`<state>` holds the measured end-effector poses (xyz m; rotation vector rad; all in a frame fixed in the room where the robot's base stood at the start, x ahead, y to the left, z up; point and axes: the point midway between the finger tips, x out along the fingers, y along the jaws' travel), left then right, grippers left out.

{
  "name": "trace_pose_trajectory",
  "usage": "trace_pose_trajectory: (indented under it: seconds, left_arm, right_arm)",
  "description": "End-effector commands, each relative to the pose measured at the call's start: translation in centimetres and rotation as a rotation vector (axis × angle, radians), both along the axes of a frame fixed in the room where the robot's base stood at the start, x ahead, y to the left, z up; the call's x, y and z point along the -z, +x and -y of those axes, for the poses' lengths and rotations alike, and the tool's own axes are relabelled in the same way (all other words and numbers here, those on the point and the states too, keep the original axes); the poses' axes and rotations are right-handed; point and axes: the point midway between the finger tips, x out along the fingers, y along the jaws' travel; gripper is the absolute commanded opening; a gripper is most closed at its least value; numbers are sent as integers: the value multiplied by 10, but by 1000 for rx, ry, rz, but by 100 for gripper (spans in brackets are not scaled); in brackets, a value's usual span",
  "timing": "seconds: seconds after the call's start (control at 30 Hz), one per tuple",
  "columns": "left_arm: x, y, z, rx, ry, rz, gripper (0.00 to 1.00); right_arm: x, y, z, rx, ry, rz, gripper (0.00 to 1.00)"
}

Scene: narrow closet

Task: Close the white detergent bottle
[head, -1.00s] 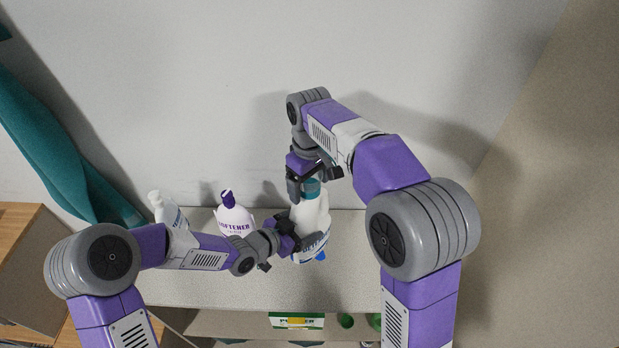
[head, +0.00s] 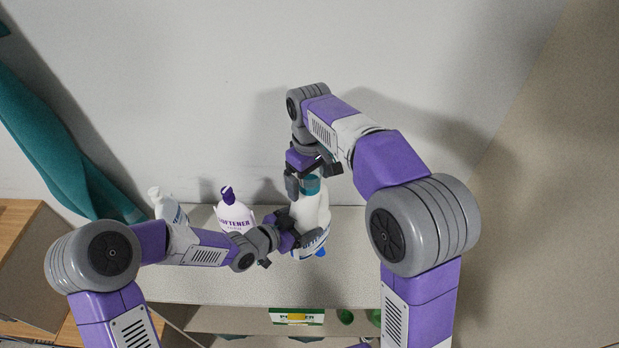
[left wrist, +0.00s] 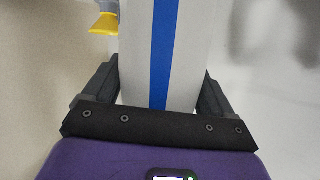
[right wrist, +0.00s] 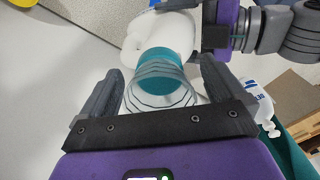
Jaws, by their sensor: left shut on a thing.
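The white detergent bottle (head: 311,213) stands upright on the counter, with a teal neck or cap part (head: 311,185) on top. My left gripper (head: 298,237) is shut on the bottle's lower body; the left wrist view shows the white side with a blue stripe (left wrist: 161,50) between its fingers. My right gripper (head: 312,178) is above the bottle top, pointing down. In the right wrist view a clear ringed cap (right wrist: 160,88) lies between the right fingers, in line with the teal part (right wrist: 160,60). Small gaps show beside it, so the gripper looks open around it.
A white softener bottle (head: 235,216) with a purple cap stands left of my left gripper. Another white bottle (head: 168,206) stands further left. A green and white box (head: 296,316) sits on a lower shelf (head: 232,319). The counter (head: 345,280) is clear to the right.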

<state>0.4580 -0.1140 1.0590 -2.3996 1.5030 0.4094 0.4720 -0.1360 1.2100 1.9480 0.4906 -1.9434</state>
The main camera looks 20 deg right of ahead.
Motion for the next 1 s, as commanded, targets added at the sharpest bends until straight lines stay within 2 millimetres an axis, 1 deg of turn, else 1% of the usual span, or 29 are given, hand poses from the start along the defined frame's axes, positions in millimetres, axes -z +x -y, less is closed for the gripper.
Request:
trace_pose_trajectory:
  seconds: [0.2, 0.33, 0.47, 0.6, 0.7, 0.8, 1.0]
  left_arm:
    - [1, 0, 0, 1, 3, -1, 0]
    - [1, 0, -1, 1, 3, -1, 0]
    - [1, 0, -1, 1, 3, -1, 0]
    - [1, 0, -1, 1, 3, -1, 0]
    - [1, 0, -1, 1, 3, -1, 0]
    - [1, 0, -1, 1, 3, -1, 0]
    - [1, 0, -1, 1, 3, -1, 0]
  right_arm:
    - [-1, 0, 0, 0, 0, 0, 97]
    - [-10, 1, 0, 0, 1, 4, 97]
    - [-32, 1, 0, 1, 2, 7, 97]
    - [-63, 1, 0, 1, 1, 5, 97]
    - [-82, 1, 0, 2, 0, 4, 97]
    - [-98, 0, 0, 1, 1, 3, 97]
    - [-115, 0, 0, 0, 0, 2, 97]
